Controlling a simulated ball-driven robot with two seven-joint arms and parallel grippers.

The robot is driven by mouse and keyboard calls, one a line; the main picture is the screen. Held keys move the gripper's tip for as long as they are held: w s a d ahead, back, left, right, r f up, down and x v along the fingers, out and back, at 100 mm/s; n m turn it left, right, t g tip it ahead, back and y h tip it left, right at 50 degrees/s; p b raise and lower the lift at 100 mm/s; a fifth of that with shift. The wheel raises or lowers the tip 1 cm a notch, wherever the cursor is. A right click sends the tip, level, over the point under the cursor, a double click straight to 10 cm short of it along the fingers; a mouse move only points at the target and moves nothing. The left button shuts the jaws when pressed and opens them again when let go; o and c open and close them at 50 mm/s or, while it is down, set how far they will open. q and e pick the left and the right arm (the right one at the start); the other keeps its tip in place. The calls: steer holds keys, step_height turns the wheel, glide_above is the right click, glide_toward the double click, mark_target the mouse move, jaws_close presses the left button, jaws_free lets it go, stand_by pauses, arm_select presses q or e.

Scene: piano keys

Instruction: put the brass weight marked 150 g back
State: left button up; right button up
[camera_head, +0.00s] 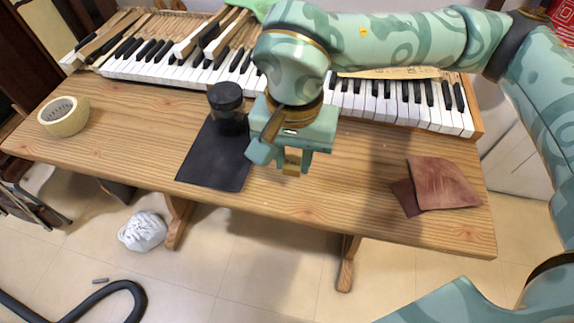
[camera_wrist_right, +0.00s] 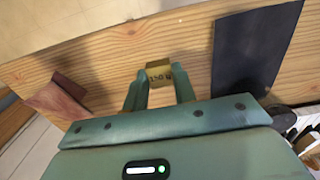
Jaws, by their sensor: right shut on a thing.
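The brass weight (camera_head: 292,160) is a small golden block. The wrist view shows it (camera_wrist_right: 157,73) with "150 g" on its face. My right gripper (camera_head: 284,158) is shut on it, with one finger on each side in the wrist view (camera_wrist_right: 158,83). It is over the wooden bench (camera_head: 330,205), right of the dark mat (camera_head: 212,165). I cannot tell whether the weight touches the bench. The mat also shows in the wrist view (camera_wrist_right: 253,50). My left gripper is out of view.
A black lidded jar (camera_head: 226,97) stands at the mat's back edge. A piano keyboard (camera_head: 190,68) runs along the back, some keys raised at left. A tape roll (camera_head: 63,116) lies at left, brown leather pieces (camera_head: 443,184) at right. The bench's front middle is clear.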

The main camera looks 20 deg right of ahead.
mark_target(290, 167)
steer(key=shift+w+d+f, duration=0.1)
steer(key=shift+w+f, duration=0.55)
steer(key=shift+f, duration=0.3)
steer(key=shift+w+d+f+b, duration=0.1)
steer(key=shift+w+f+b, duration=0.35)
steer(key=shift+w, duration=0.05)
steer(key=f, duration=0.1)
steer(key=f+b, duration=0.2)
steer(key=shift+w+f, duration=0.25)
steer(key=shift+f, duration=0.15)
steer(key=shift+d, duration=0.1)
steer(key=shift+r, duration=0.2)
steer(key=o, duration=1.1)
steer(key=shift+f, duration=0.15)
steer(key=shift+c, duration=0.2)
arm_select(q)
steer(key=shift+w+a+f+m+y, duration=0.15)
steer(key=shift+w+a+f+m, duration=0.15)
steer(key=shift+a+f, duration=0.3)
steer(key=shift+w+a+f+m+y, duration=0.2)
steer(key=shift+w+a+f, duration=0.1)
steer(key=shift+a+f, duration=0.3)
